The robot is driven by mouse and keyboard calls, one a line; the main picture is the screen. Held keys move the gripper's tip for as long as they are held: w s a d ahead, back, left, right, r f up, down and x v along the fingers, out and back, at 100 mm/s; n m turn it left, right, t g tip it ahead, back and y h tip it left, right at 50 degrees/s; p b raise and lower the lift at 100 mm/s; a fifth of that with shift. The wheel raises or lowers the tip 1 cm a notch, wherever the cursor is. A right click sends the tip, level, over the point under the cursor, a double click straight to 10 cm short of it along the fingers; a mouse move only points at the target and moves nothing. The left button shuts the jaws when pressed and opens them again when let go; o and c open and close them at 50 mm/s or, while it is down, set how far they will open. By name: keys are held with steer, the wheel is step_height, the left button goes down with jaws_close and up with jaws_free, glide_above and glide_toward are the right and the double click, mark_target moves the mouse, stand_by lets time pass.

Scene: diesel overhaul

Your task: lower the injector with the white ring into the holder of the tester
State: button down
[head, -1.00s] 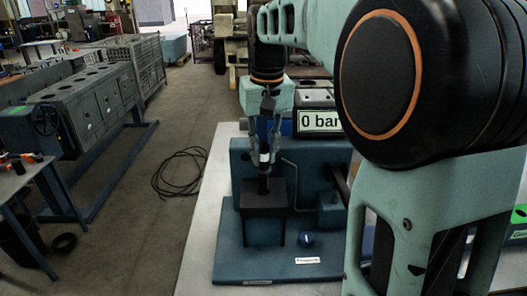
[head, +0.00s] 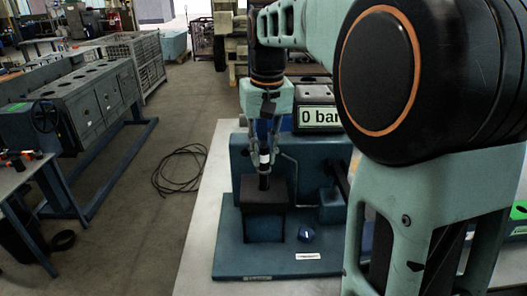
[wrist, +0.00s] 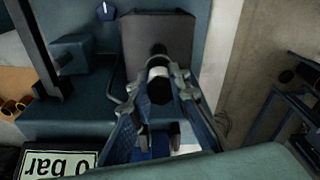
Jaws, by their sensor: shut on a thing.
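My gripper (head: 266,140) points down over the tester (head: 230,255) and is shut on the injector. The injector's white ring (head: 264,158) shows just below the fingertips, with a dark lower end under it. In the wrist view the white ring (wrist: 158,71) sits between the fingertips. The injector looks upright. The holder (head: 263,194) is a dark block on the tester's base, directly beneath the injector. The injector's dark end overlaps the holder's top in both views. I cannot tell whether it is inside the hole or just above it.
The tester's display (head: 319,121) reads 0 bar, behind and right of my gripper. A blue knob (head: 306,235) and a thin pipe stand right of the holder. A cable coil (head: 180,170) lies on the floor at left. An engine block (head: 85,105) stands farther left.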

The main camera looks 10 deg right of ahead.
mark_target(264, 169)
steer(key=shift+f+b, duration=0.5)
steer(key=shift+f, duration=0.55)
stand_by(0.4)
steer(key=shift+f+b, duration=0.75)
steer(key=shift+f, duration=0.55)
steer(key=shift+r, duration=0.1)
steer(key=c, duration=1.3)
jaws_free()
